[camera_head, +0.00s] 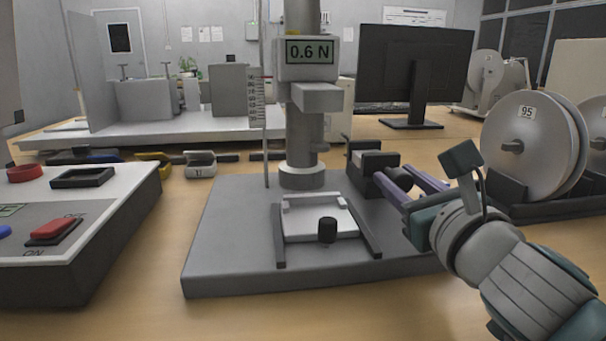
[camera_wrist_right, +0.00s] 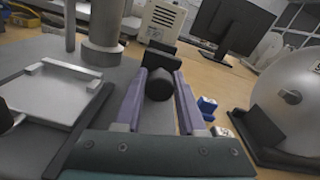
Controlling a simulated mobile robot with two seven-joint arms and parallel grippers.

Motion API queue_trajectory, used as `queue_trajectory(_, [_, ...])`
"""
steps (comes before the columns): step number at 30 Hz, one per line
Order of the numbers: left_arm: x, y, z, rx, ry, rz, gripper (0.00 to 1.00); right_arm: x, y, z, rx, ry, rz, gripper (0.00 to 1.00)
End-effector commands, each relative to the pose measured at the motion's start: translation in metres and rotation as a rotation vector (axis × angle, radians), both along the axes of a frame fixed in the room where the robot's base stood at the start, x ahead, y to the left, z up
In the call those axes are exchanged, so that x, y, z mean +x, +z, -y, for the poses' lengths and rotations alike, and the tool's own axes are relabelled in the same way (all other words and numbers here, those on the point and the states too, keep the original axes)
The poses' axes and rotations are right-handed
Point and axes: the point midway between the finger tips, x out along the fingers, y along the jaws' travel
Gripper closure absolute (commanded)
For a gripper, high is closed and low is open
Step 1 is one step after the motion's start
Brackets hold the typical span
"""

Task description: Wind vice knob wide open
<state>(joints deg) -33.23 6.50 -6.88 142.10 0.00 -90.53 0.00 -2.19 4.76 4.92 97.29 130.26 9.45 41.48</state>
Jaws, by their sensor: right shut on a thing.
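The small dark vice (camera_head: 366,166) stands at the right rear of the grey base plate of a force tester. It also shows in the right wrist view (camera_wrist_right: 163,56), straight ahead. Its round black knob (camera_wrist_right: 159,84) faces my right wrist camera. My right gripper (camera_head: 385,178) comes in from the right, its purple fingers pointing at the vice. In the wrist view the fingers (camera_wrist_right: 159,78) lie on either side of the knob and are shut on it. In the head view the fingers and vice body hide the knob. My left gripper is not in view.
The tester's column (camera_head: 304,135) reads 0.6 N and stands left of the vice. A sliding plate (camera_head: 318,222) with a black knob (camera_head: 327,230) lies in front. A reel (camera_head: 528,145) stands right of my arm, a switch box (camera_head: 110,220) far left.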

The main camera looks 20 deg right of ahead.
Motion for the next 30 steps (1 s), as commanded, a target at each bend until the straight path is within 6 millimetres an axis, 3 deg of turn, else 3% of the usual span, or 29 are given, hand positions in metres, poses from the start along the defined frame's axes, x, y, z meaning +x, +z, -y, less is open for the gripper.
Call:
queue_trajectory(3, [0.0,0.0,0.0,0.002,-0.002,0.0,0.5,0.0,0.0,0.0,0.0,0.001,0.0,1.0])
queue_trajectory(17, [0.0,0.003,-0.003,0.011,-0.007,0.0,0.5,0.0,0.001,-0.001,-0.046,0.002,-0.011,1.0])
queue_trajectory(30, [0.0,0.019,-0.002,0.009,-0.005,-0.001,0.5,0.0,0.002,-0.002,-0.366,0.004,-0.088,1.0])
